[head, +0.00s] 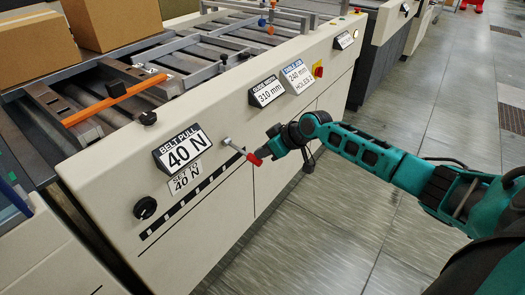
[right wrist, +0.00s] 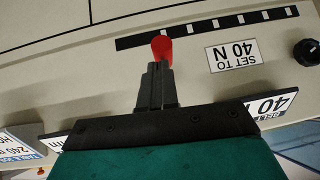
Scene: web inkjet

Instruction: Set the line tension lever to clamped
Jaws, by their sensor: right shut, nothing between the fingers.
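The line tension lever (head: 236,147) sticks out from the cream front panel of the machine, with a pale metal shaft and a red end (head: 253,159). The red end also shows in the right wrist view (right wrist: 162,47), in front of a black strip with white marks (right wrist: 215,27). My right gripper (head: 263,153) is shut and empty, its fingertips right at the red end. In the right wrist view its fingers (right wrist: 155,70) point at the red end; I cannot tell if they touch. No "clamped" label is readable. My left gripper is not in view.
A "BELT PULL 40 N" display (head: 184,149), a "SET TO 40 N" label (head: 186,178) and a black knob (head: 145,208) are on the panel left of the lever. More displays (head: 267,91) sit above right. The floor (head: 330,215) before the panel is clear.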

